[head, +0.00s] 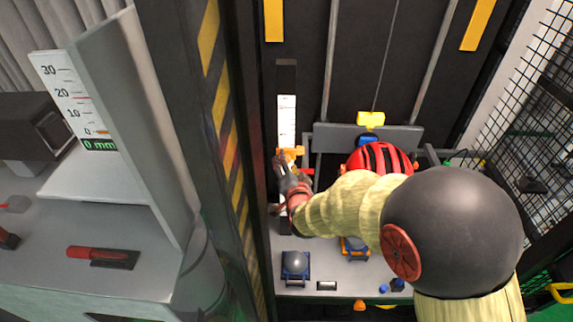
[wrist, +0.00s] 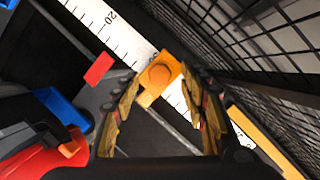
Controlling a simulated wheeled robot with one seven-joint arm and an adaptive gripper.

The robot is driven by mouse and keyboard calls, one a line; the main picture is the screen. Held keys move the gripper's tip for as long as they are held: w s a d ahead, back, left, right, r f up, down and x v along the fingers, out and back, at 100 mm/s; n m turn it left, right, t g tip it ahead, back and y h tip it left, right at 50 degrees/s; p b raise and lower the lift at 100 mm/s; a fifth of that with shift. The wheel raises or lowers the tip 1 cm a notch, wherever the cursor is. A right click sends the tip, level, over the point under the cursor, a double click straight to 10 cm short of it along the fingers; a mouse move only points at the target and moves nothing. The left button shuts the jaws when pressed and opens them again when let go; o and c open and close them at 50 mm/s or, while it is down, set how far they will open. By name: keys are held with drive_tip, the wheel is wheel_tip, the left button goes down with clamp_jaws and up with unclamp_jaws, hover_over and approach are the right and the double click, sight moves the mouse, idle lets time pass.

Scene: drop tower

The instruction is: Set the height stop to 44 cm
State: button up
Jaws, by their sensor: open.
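The height stop is an orange slider block with a round knob (wrist: 159,76) on a white scale (wrist: 118,32) in the wrist view. A red tab (wrist: 99,69) sits beside the block. The scale shows a 20 mark up from the block; the exact reading at the stop is not legible.
A red helmet (head: 378,158) sits under the yellow-topped carriage (head: 371,120), right of the scale. A mesh fence (head: 525,95) stands at the right, and a striped post (head: 222,110) at the left. A blue fixture with a grey ball (head: 296,263) is on the base.

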drive_tip(key=shift+w+a+f, duration=0.1)
drive_tip(key=shift+w, duration=0.5)
drive_tip(key=c, duration=0.3)
drive_tip(key=c, duration=0.8)
clamp_jaws()
